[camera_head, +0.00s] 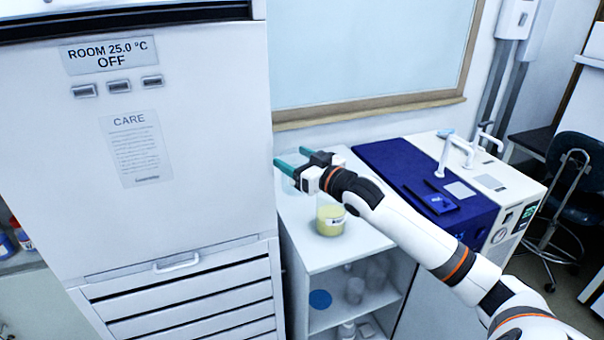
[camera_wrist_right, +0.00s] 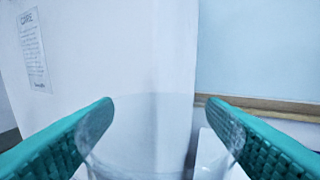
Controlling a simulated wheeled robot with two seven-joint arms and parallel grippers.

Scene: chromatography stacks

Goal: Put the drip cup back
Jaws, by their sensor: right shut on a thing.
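My right gripper (camera_head: 289,160) reaches over the back left of the white bench top, beside the tall white cabinet. Its teal fingers are shut on a clear cup (camera_wrist_right: 155,135), which shows between them in the right wrist view. The cup is see-through and its lower part is cut off in that view. In the head view the cup is faint and partly hidden by the gripper. I cannot tell whether its base touches the bench. A beaker of yellow liquid (camera_head: 331,221) stands on the bench in front of the gripper. My left gripper is out of view.
The tall cabinet (camera_head: 210,110) stands close on the left of the gripper. A white machine with a dark blue top (camera_head: 390,160) is on the right. Shelves (camera_head: 322,322) below the bench hold several vessels. The bench top (camera_head: 312,255) is clear in front of the beaker.

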